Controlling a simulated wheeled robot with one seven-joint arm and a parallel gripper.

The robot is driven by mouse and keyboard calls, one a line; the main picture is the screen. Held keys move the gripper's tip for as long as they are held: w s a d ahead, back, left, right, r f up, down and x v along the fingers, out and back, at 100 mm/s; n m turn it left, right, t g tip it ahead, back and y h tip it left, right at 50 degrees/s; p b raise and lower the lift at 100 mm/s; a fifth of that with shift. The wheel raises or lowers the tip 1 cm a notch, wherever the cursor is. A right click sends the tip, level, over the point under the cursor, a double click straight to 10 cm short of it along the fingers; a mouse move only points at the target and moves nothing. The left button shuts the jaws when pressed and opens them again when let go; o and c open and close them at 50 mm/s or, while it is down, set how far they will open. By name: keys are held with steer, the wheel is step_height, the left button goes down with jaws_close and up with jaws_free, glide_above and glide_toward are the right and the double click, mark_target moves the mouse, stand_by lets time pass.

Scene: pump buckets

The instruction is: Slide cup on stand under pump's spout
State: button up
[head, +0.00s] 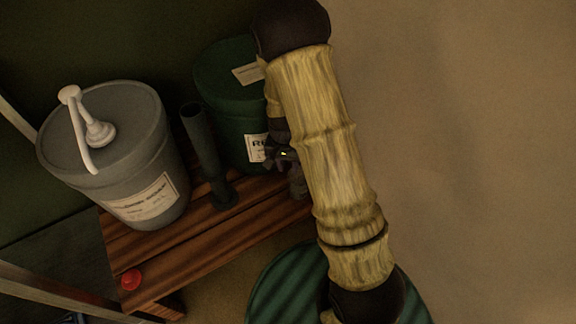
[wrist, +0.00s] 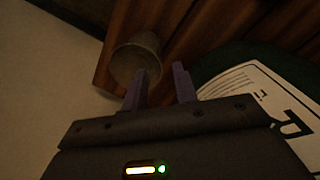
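A grey bucket (head: 120,145) with a white pump (head: 98,132) on its lid stands on the slatted wooden stand (head: 170,262); the white spout curves down over the bucket's front. A small greyish cup (head: 297,184) sits near the stand's right end, partly hidden by my arm. In the wrist view the cup (wrist: 136,62) stands on the wood near its edge, just beyond the fingertips. My gripper (head: 284,155) is beside the green bucket, above the cup. In the wrist view my gripper (wrist: 160,82) has its fingers apart, with nothing visibly held between them.
A green bucket (head: 222,80) with a white label stands at the back, close to my gripper. A dark upright tube (head: 203,145) stands between the buckets and the cup. A red round object (head: 131,279) is at the stand's front left. A green round top (head: 275,290) is below.

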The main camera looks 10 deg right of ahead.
steer(key=b, duration=0.3)
glide_above(299, 184)
steer(key=s+a, duration=0.1)
steer(key=a, duration=0.3)
steer(key=shift+s+d+f, duration=0.1)
steer(key=shift+d+f, duration=0.05)
steer(key=shift+f, duration=3.6)
jaws_close()
